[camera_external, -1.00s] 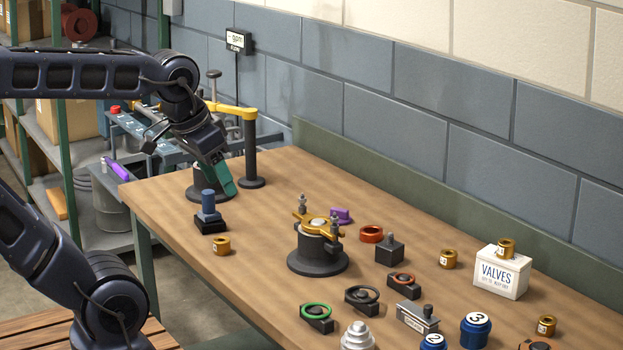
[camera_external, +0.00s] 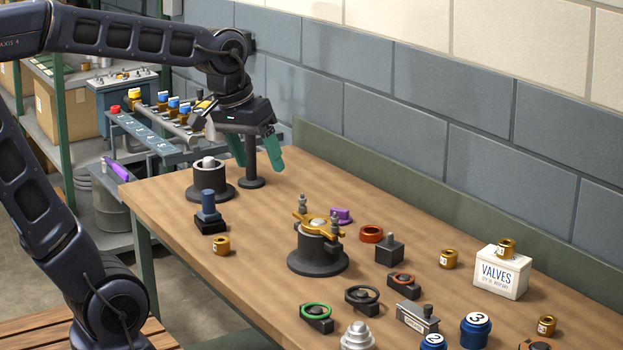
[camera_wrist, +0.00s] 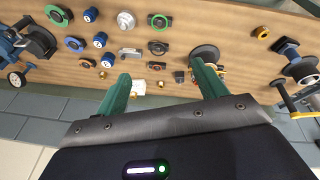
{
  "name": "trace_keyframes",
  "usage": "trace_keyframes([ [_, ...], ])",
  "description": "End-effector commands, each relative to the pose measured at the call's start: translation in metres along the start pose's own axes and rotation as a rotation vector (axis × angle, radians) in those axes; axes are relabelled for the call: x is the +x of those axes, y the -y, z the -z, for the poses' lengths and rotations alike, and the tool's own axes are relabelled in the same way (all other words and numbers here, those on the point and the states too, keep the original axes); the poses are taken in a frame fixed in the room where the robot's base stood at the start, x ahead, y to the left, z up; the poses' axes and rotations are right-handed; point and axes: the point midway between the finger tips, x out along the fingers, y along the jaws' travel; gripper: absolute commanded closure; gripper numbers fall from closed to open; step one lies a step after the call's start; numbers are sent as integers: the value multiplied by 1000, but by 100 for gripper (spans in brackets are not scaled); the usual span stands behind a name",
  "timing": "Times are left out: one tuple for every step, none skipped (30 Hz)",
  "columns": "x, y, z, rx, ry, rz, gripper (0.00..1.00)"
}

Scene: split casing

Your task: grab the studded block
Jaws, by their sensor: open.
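The studded block (camera_external: 389,250) is a dark grey cube with a short round stud on top. It stands on the table right of the middle, behind the ring-topped parts. In the wrist view a small dark shape (camera_wrist: 179,77) appears to be this block, too small to be sure. My gripper (camera_external: 254,152) has two green fingers, spread apart and empty. It hangs above the back left of the table, well left of the block and apart from it. Both fingers also show in the wrist view (camera_wrist: 161,72).
A dark pedestal with a gold clamp top (camera_external: 317,250) stands left of the block. An orange-red ring (camera_external: 371,234) and a purple part (camera_external: 341,215) lie nearby. A white VALVES box (camera_external: 501,272) is at right. A dark post (camera_external: 252,178) stands under my gripper.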

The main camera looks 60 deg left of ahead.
Motion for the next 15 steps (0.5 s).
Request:
trace_keyframes([
  [4, -2, 13, -41, 16, -3, 29],
  [6, -3, 20, -67, 23, -6, 29],
  [9, -5, 29, -102, 34, -9, 29],
  [12, -6, 36, -128, 42, -11, 29],
  [14, -7, 44, -156, 49, -14, 29],
  [18, -8, 53, -191, 59, -16, 29],
  [20, -9, 60, -217, 67, -18, 29],
  [24, -10, 67, -244, 75, -20, 29],
  [28, -11, 77, -279, 85, -22, 29],
  [32, -11, 84, -306, 93, -23, 29],
  [35, -12, 91, -332, 100, -24, 29],
  [40, -12, 101, -368, 110, -27, 29],
  [44, -12, 108, -396, 119, -27, 29],
  [48, -12, 115, -421, 126, -28, 29],
  [54, -12, 124, -458, 136, -29, 29],
])
